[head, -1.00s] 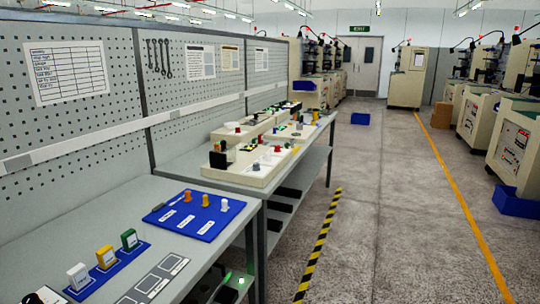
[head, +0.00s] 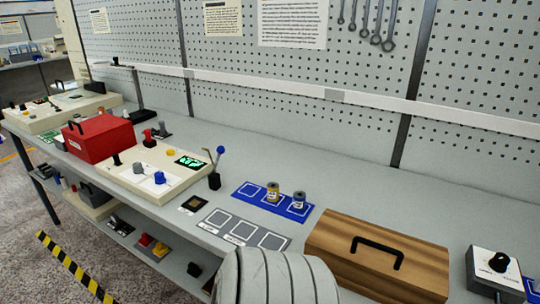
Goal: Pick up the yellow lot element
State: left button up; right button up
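A small canister with a yellow band (head: 273,192) stands upright on a blue mat (head: 239,197) on the bench, in the mat's middle outlined square. A similar canister with a blue band (head: 299,199) stands just to its right on the same mat. The mat's left outlined square is empty. In front of the mat lies a grey strip (head: 213,230) with three empty outlined squares. Neither of my grippers shows clearly in the head view, and none is seen touching a canister.
A wooden box with a black handle (head: 335,237) stands right of the mat, and a dial box (head: 494,269) farther right. Left are a beige control panel (head: 190,180), a blue-knobbed lever (head: 215,178) and a red case (head: 98,138). A pegboard wall (head: 300,80) rises behind.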

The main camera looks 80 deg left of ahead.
aim_at(272, 187)
jog(key=u, duration=2.7)
